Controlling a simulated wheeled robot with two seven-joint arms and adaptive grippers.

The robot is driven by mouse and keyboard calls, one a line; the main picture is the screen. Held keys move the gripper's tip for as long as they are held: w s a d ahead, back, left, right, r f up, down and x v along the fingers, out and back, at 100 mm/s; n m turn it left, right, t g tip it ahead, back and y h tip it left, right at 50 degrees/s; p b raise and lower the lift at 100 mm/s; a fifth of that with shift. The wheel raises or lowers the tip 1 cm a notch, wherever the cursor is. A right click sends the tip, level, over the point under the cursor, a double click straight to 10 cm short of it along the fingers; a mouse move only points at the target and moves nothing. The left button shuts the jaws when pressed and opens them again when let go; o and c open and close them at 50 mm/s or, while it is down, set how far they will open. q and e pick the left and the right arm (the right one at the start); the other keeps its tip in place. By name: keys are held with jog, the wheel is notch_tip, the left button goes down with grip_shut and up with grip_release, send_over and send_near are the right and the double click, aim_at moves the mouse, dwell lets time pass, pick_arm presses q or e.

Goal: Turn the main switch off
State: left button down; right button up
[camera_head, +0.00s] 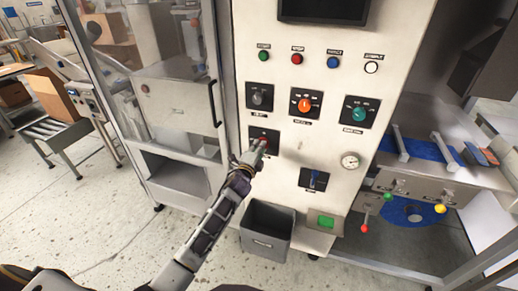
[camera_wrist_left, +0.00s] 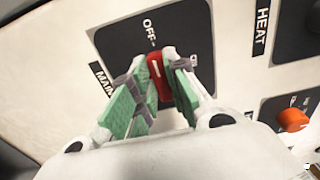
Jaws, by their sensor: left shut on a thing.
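The main switch (camera_wrist_left: 158,75) is a red handle on a black plate marked OFF and MAIN in the left wrist view. My left gripper (camera_wrist_left: 160,85) is shut on the red handle, with its green finger pads on either side of it. In the head view my left gripper (camera_head: 255,152) reaches the black main switch plate (camera_head: 268,136) at the lower left of the panel and hides most of the handle. A white line shows on the handle, but the handle's exact setting is hard to tell. My right gripper is not in view.
The white panel (camera_head: 330,120) has an orange knob (camera_head: 304,104), a teal knob (camera_head: 358,114), a black knob (camera_head: 260,97) and several buttons above. A blue-handled switch (camera_head: 314,180) and a gauge (camera_head: 350,160) sit to the right. A grey bin (camera_head: 267,244) stands below.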

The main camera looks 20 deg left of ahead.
pick_arm(q)
jog(key=c, duration=1.5)
grip_release()
jog(key=shift+f, duration=0.1)
jog(key=shift+c, duration=0.2)
jog(key=shift+o, duration=0.8)
jog(key=s, duration=1.2)
jog(key=shift+a, duration=0.2)
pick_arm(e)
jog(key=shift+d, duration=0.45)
pick_arm(q)
jog(key=shift+n, duration=0.4)
